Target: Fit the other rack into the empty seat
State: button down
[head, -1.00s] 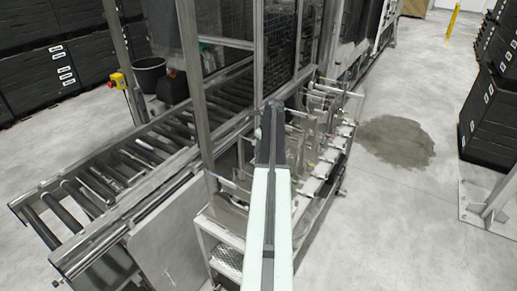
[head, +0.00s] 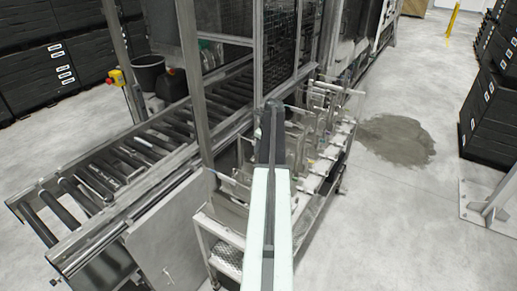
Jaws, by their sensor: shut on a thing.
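Several racks of pale plates and thin metal rods (head: 325,122) stand in a row along a metal cart (head: 222,238). My arm reaches out over the cart from the bottom of the head view, and its dark end lies over the near part of the row. My gripper's fingers do not show; the arm hides them and whatever is directly below. I cannot tell which rack is the other one. The empty seat cannot be made out, and part of the row is behind my arm.
A roller conveyor (head: 112,165) runs along the left of the cart, with a metal frame post (head: 193,75) between. Black crates (head: 490,115) stand at the right. A dark floor patch (head: 397,142) lies right of the cart; the grey floor there is open.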

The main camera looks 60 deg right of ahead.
jog(key=shift+f+b, duration=0.35)
dwell(0.3)
jog(key=c, duration=1.5)
grip_release()
jog(key=shift+o, duration=0.2)
jog(key=shift+r, duration=0.1)
jog(key=p+v, duration=0.7)
jog(key=v, duration=0.1)
jog(key=shift+s+p, duration=0.1)
jog(key=shift+p, duration=0.25)
